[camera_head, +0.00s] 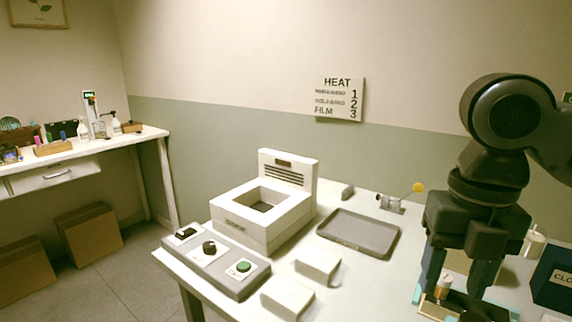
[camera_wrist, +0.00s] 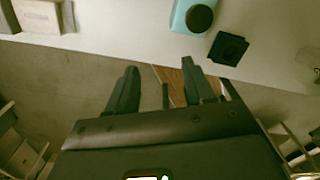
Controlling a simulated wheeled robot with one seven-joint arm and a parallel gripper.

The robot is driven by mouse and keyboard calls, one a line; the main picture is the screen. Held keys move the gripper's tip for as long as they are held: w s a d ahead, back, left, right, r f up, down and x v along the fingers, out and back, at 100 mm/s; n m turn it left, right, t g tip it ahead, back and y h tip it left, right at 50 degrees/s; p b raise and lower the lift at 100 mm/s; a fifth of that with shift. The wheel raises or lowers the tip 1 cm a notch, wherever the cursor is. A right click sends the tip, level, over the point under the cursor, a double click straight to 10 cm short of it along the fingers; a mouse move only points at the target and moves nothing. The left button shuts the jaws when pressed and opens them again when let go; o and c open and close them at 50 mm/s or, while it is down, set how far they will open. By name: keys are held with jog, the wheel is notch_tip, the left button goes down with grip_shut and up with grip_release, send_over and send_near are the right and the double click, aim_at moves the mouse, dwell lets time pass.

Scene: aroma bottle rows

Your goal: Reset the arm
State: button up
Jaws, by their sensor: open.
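My gripper (camera_head: 456,288) hangs at the right of the white table in the head view, fingers pointing down and spread apart. In the wrist view my gripper (camera_wrist: 161,72) shows two separate dark fingers with nothing held between them. A small white bottle with an orange-brown top (camera_head: 442,287) appears between the fingers in the head view. I cannot tell its depth relative to them. In the wrist view a brown wooden surface (camera_wrist: 172,82) shows between the fingers, below the table edge.
The white table holds a white heating unit (camera_head: 262,210), a control box (camera_head: 212,262), a grey tray (camera_head: 358,234) and white blocks (camera_head: 318,264). A dark box (camera_head: 553,280) stands at right. The wrist view shows a turquoise object (camera_wrist: 180,17) and a black square piece (camera_wrist: 228,48) near the edge.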

jog(key=w+a+m+t+y, duration=0.2)
jog(key=a+m+t+y, duration=1)
jog(key=a, duration=1.1)
jog(key=s+d+f+m+t+h, duration=0.2)
jog(key=s+d+f+m+h, duration=0.2)
jog(key=s+d+f+m, duration=0.45)
jog(key=s+d+f+m+t+h, duration=0.25)
jog(key=s+f+m+h, duration=0.2)
jog(key=m, duration=0.75)
jog(key=s+d+h, duration=0.1)
jog(key=s+d, duration=0.3)
jog(key=s, duration=0.3)
jog(key=s+d+f+g+h, duration=0.1)
jog(key=s+d, duration=0.3)
jog(key=s, duration=0.3)
jog(key=s+d+h, duration=0.1)
jog(key=s+d, duration=0.3)
jog(key=s, duration=0.4)
jog(key=shift+d+f+m+g, duration=0.25)
jog(key=shift+d+m+g, duration=0.05)
jog(key=shift+m+g, duration=0.05)
